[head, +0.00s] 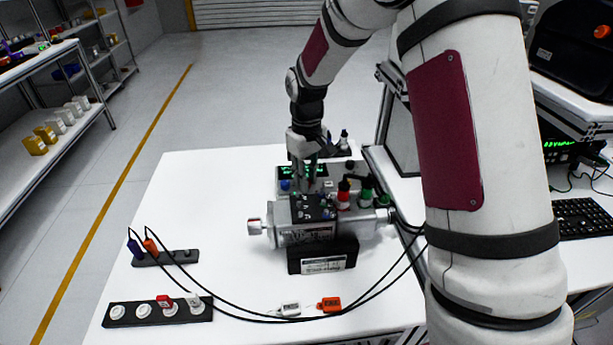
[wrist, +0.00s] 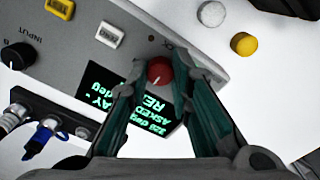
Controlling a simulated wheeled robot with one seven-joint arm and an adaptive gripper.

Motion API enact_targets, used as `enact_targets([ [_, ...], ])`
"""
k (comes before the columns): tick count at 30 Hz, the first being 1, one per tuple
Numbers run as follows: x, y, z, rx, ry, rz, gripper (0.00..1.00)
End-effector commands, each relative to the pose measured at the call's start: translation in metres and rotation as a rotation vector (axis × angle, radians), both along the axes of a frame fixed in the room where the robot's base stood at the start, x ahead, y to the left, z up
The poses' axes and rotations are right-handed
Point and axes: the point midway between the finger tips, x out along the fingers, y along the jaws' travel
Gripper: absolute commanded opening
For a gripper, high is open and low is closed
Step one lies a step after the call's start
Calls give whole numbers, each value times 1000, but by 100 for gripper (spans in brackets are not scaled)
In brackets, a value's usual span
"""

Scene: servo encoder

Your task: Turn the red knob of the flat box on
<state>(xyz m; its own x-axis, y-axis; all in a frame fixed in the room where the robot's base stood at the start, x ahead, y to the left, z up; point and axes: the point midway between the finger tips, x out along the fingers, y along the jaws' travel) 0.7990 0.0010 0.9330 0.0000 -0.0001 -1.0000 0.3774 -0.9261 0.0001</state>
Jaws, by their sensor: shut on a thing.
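The red knob (wrist: 159,70) sits on the grey face of the flat box (wrist: 78,50) in the wrist view. My gripper (wrist: 158,84) is shut on the knob, one finger on each side of it. A lit display with green text (wrist: 100,84) is partly hidden behind the fingers. In the head view my gripper (head: 308,172) reaches down behind the servo unit, and the knob is hidden there.
A grey servo unit (head: 283,215) with red and green connectors stands just in front.

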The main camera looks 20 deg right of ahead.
Motion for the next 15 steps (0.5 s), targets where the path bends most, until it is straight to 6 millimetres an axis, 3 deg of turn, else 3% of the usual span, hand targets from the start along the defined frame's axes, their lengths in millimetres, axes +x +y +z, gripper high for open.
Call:
enact_targets([
  [8, 0, 1, 0, 0, 0, -88, 0],
  [15, 0, 2, 1, 1, -1, -273, 0],
])
